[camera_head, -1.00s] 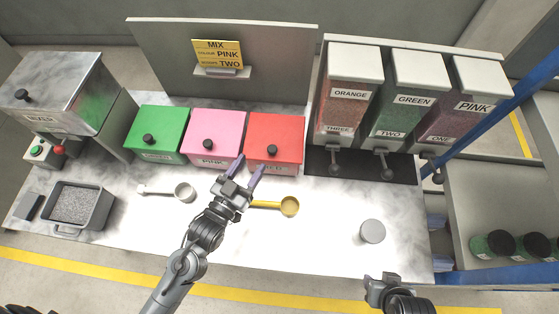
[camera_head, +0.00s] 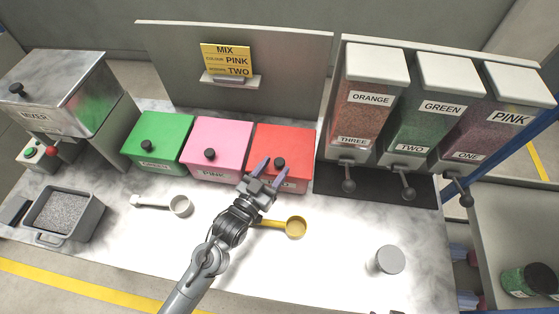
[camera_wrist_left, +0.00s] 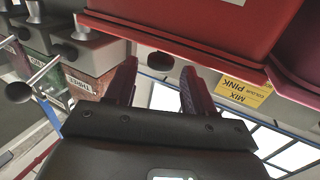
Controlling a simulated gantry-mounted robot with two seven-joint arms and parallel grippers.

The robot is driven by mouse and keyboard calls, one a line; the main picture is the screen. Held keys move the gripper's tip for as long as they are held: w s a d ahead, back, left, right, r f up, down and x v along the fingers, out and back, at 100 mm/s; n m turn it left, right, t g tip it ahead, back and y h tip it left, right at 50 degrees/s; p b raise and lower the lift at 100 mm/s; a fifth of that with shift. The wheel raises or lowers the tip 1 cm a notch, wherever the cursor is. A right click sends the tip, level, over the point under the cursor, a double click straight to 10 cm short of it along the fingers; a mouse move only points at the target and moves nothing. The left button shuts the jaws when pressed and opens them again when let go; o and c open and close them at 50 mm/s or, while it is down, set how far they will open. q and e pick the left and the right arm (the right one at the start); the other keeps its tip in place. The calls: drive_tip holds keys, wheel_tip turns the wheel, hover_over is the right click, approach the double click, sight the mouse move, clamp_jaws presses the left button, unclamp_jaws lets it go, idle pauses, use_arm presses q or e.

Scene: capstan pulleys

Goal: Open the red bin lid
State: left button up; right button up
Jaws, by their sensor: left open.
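The red bin (camera_head: 262,140) stands at the right end of the row of three bins, its red lid closed with a black knob (camera_head: 280,162) near the front. My left gripper (camera_head: 271,173) is open and empty, its purple fingers at the front of the red lid by the knob. In the left wrist view, the red bin (camera_wrist_left: 200,22) fills the top, and the dark knob (camera_wrist_left: 160,61) shows between and beyond the two fingers (camera_wrist_left: 155,85). I cannot tell whether a finger touches the knob. My right gripper is not in view.
The pink bin (camera_head: 220,138) and green bin (camera_head: 158,130) stand to the left. A yellow scoop (camera_head: 295,227) lies below my left gripper, and a white scoop (camera_head: 180,206) lies farther left. Dispensers (camera_head: 370,115) stand to the right. A grey cylinder (camera_head: 390,260) stands on the otherwise clear front right counter.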

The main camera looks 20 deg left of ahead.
sight(279, 161)
use_arm(q)
drive_tip(key=shift+w+d, duration=0.15)
drive_tip(key=shift+w, duration=0.7)
drive_tip(key=shift+w+d, duration=0.1)
drive_tip(key=shift+w, duration=0.75)
clamp_jaws()
